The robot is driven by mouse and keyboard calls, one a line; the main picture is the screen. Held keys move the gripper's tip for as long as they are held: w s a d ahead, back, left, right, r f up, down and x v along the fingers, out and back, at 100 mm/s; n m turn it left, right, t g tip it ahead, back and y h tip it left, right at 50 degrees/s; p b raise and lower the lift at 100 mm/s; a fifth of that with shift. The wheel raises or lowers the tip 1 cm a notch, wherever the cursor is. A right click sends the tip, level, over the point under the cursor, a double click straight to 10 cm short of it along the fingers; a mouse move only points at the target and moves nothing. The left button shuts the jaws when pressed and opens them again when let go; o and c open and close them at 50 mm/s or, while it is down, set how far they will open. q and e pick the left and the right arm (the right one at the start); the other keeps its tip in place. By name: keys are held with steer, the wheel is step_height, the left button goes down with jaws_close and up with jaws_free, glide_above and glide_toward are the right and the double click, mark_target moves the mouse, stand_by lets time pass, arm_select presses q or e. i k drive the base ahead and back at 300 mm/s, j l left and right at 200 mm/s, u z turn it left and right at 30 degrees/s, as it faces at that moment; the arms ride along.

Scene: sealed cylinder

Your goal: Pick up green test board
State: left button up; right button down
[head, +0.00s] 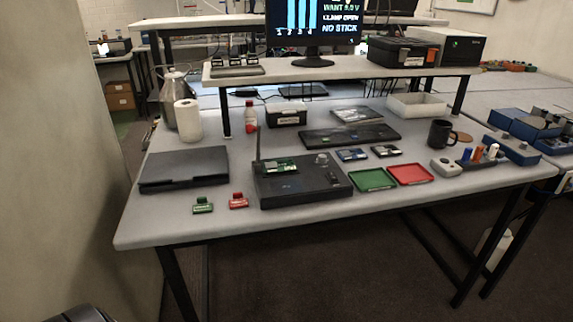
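A green circuit board (281,166) lies on the left part of a black test fixture (300,187) near the table's front edge. It looks flat on the fixture, with small parts on its top. Nothing touches it from above. A blue board (351,154) and a dark board with a pale top (386,151) lie behind and to the right of the fixture. Neither gripper shows clearly. Only a dark rounded part of my own body cuts into the bottom left corner, far from the green board.
A green tray (371,180) and a red tray (410,174) lie right of the fixture. A black mug (441,134) stands right; a thin upright rod (258,143) rises at the fixture's left.

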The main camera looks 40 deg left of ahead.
mark_target(285, 165)
steer(key=i+l+u, duration=0.35)
steer(key=i, duration=0.3)
steer(key=i+l+u, duration=0.35)
steer(key=i+l, duration=0.2)
steer(key=l, duration=0.1)
